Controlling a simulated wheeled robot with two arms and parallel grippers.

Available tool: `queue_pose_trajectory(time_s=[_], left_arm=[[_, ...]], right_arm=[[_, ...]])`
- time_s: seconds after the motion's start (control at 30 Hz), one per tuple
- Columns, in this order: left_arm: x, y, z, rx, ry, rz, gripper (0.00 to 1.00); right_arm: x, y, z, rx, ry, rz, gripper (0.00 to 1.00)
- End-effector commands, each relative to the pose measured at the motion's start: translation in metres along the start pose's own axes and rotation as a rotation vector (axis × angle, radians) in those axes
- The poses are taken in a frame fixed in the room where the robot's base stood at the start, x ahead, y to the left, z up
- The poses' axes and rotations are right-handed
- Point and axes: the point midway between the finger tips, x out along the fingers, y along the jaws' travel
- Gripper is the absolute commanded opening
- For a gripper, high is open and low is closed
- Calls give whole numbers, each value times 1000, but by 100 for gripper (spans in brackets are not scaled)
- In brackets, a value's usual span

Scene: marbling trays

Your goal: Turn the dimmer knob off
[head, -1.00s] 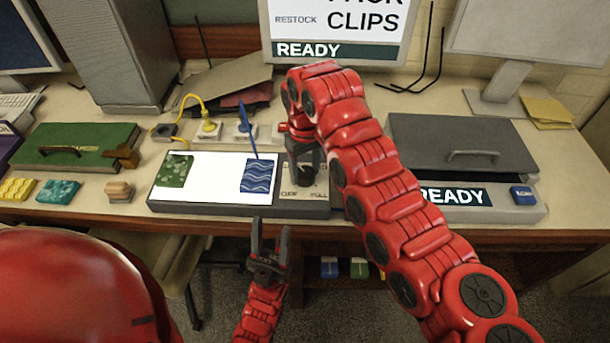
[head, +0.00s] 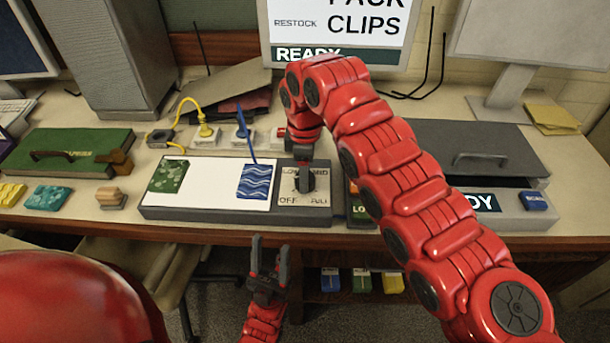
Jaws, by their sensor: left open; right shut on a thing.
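The dimmer knob (head: 310,184) is dark and sits on a pale plate (head: 291,188) at the right end of a light box. Printed words, partly hidden, surround it; OFF is readable at the plate's lower left. My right gripper (head: 304,176) reaches down from above and is shut on the knob, hiding much of it. I cannot tell the knob's exact setting. The light box's panel (head: 215,175) looks bright white. My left gripper (head: 269,246) is open and empty, low in front of the desk edge.
A green patterned piece (head: 168,177) and a blue wavy piece (head: 254,181) lie on the panel. A grey lidded case (head: 470,145) stands at right, partly behind my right arm. A power strip with a yellow cord (head: 190,106) lies behind the box.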

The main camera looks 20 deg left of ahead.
Motion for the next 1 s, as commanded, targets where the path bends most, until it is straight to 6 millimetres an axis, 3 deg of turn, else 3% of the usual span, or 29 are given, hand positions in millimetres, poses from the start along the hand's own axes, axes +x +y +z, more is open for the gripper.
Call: queue_pose_trajectory(time_s=[0.5, 1.0], left_arm=[[-4, 0, 1, 0, 0, 0, 50], [-4, 0, 1, 0, 0, 0, 50]], right_arm=[[0, 0, 0, -370, 1, 1, 3], [-1, 0, 0, -459, 0, 1, 3]])
